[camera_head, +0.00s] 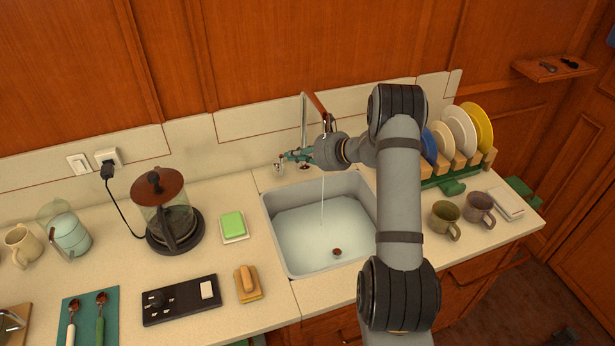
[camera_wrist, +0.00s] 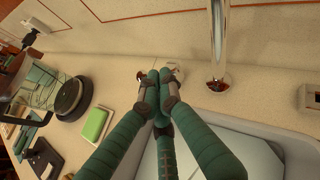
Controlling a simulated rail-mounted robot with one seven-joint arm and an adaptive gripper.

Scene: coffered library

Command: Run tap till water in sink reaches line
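The sink (camera_head: 272,232) is a pale basin holding a broad pool of clear water (camera_head: 310,232). A thin stream (camera_head: 322,208) falls into it from the tap (camera_head: 304,120), a slim upright pipe with a reddish spout. The tap's base also shows in the wrist view (camera_wrist: 218,50). A small metal knob (camera_head: 279,168) stands left of the tap. My gripper (camera_head: 288,157) is beside it, its green fingers drawn together. In the wrist view, the fingertips (camera_wrist: 157,82) meet just in front of the knob (camera_wrist: 178,70); contact is unclear. I cannot make out a fill line.
A coffee press (camera_head: 163,205), green sponge (camera_head: 233,225), wooden brush (camera_head: 247,282) and dark switch panel (camera_head: 180,300) lie left of the sink. Two mugs (camera_head: 445,218) and a plate rack (camera_head: 460,165) stand right, beyond my arm. A dark round drain piece (camera_head: 337,252) shows in the basin.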

